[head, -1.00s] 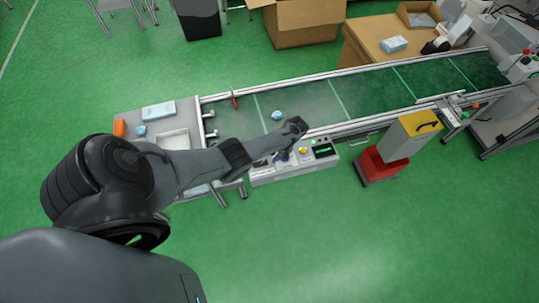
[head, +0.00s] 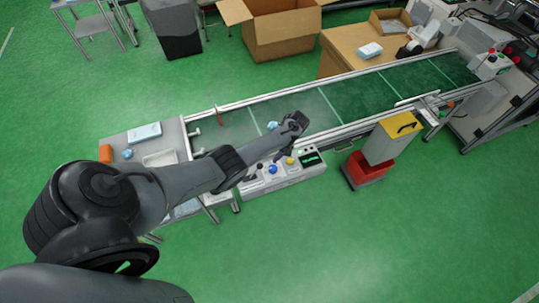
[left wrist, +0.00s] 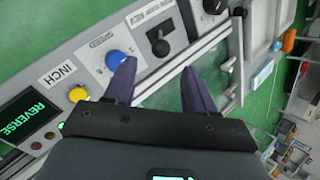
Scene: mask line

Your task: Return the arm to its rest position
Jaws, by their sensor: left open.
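My left gripper (head: 297,122) hangs above the near edge of the conveyor, above and to the right of the control panel. It is open and appears empty. In the left wrist view its two dark fingers (left wrist: 157,75) are spread apart over the panel's upper edge. The control panel (head: 285,175) has a blue knob (left wrist: 115,60), a black knob (left wrist: 158,44), a yellow button (left wrist: 78,94) and a display (left wrist: 28,117) reading "REVERSE". A small light-blue item (head: 272,126) lies on the green belt (head: 350,98) beside the gripper. My right gripper is not in view.
A grey table (head: 170,139) at the belt's left end holds a light-blue pack (head: 145,133), a white tray (head: 160,159) and an orange item (head: 105,153). A yellow-topped box (head: 391,142) on a red base stands right of the panel. Open green floor lies in front.

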